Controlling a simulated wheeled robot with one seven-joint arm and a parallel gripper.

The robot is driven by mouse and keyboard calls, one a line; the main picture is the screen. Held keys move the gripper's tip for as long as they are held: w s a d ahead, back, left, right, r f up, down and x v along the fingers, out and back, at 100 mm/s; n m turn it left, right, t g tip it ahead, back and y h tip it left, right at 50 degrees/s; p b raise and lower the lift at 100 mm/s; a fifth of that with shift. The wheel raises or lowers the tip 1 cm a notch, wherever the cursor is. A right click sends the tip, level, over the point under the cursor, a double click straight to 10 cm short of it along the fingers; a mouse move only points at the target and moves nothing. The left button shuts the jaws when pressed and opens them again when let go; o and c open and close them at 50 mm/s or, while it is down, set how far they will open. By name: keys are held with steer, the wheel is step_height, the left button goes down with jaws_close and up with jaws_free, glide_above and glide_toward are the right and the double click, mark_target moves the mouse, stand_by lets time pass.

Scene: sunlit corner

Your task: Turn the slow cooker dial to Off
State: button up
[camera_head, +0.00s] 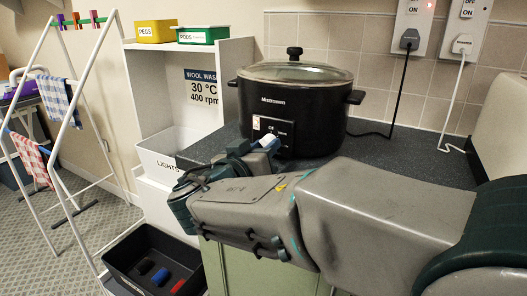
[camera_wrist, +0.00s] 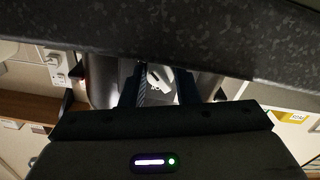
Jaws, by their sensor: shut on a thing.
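The black slow cooker (camera_head: 300,105) stands on the dark speckled counter with its glass lid on. Its front control panel (camera_head: 272,126) faces me, partly covered by my gripper (camera_head: 262,148). In the wrist view, which looks upside down, my gripper (camera_wrist: 160,86) has its two dark fingers on either side of the dial (camera_wrist: 158,80), shut on it. A pale mark shows between the fingers, but the setting it points to cannot be read. The dial is hidden behind my gripper in the head view.
The counter (camera_head: 405,160) is clear to the cooker's right apart from power cords. Two wall sockets (camera_head: 409,35) have plugs in them. A white shelf unit (camera_head: 143,75) stands close on the left, with a drying rack (camera_head: 88,70) beyond.

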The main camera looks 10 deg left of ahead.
steer(key=o, duration=1)
steer(key=shift+s, duration=0.15)
steer(key=v, duration=1.3)
steer(key=shift+s+a+p, duration=0.15)
steer(key=shift+s+p, duration=0.15)
steer(key=shift+c, duration=0.2)
